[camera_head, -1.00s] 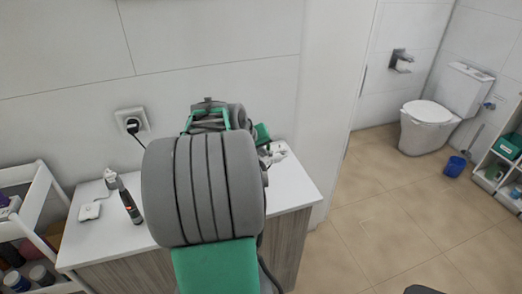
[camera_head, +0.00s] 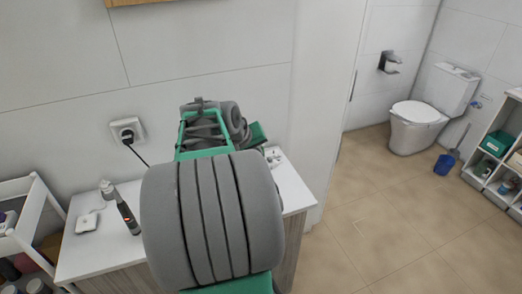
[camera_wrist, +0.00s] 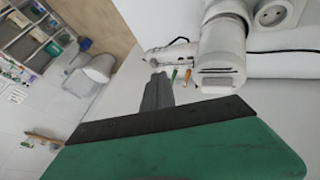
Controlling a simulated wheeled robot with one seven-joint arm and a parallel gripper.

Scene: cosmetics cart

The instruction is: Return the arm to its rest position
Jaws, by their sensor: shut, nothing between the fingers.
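My gripper (camera_wrist: 157,92) shows in the wrist view as grey fingers brought together beyond a dark edge and my green wrist housing. Nothing is between the fingers. They point toward a white appliance (camera_wrist: 222,50) and small orange and green items beside it; I cannot tell the exact gap. In the head view, my grey and green arm rises in front of the white-topped cabinet (camera_head: 100,255), and my fingertips cannot be made out there.
A dark handheld device (camera_head: 127,214) and a small white case (camera_head: 87,223) are on the cabinet's left part. A wall socket (camera_head: 127,131) with a cord is above. A white cart (camera_head: 36,195) stands left. A toilet (camera_head: 418,115) and shelf (camera_head: 497,150) are right, with open floor before them.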

